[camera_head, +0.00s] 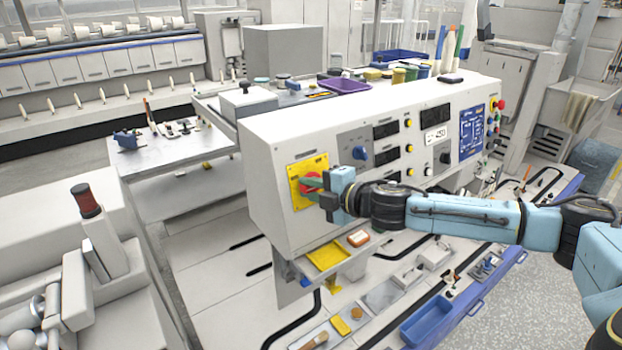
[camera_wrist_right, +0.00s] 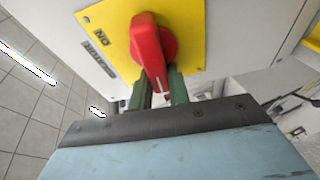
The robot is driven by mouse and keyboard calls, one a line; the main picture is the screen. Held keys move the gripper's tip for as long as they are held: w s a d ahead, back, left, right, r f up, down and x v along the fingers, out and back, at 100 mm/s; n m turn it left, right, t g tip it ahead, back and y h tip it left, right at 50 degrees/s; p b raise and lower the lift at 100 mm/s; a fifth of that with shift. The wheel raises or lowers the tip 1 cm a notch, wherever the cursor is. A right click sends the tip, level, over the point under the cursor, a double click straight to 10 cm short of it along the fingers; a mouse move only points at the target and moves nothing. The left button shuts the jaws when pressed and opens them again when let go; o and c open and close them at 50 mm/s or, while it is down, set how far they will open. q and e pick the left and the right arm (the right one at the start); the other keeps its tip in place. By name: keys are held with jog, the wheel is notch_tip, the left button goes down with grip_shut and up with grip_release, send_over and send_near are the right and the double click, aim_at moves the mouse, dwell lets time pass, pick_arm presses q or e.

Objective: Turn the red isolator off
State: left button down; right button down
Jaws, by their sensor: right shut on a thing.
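The red isolator is a red rotary handle (camera_wrist_right: 152,45) on a yellow plate (camera_wrist_right: 190,22), fixed to the front of a white control cabinet. In the right wrist view the handle's lower end sits between the two green fingers of my right gripper (camera_wrist_right: 158,90), which is shut on it. The word ON shows on the plate to the left of the handle. In the head view the yellow plate (camera_head: 297,176) is at the cabinet's left end, and my right gripper (camera_head: 312,188) partly hides the handle. My left gripper is not in view.
The white cabinet (camera_head: 270,215) also carries a blue knob (camera_head: 360,153), displays and buttons to the right of the isolator. A yellow tray (camera_head: 327,256) and a blue bin (camera_head: 427,318) lie below. A grey table (camera_head: 140,160) stands left.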

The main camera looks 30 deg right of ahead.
jog(key=shift+f+n, duration=0.15)
jog(key=shift+n, duration=0.25)
jog(key=c, duration=1.3)
grip_release()
jog(key=shift+s+d, duration=0.25)
jog(key=shift+s, duration=0.3)
jog(key=shift+r+b+v, duration=0.15)
jog(key=shift+b+v, duration=2.4)
jog(key=shift+v, duration=0.5)
jog(key=shift+r+b+v, duration=0.15)
jog(key=shift+b+v, duration=2.4)
jog(key=shift+v, duration=0.5)
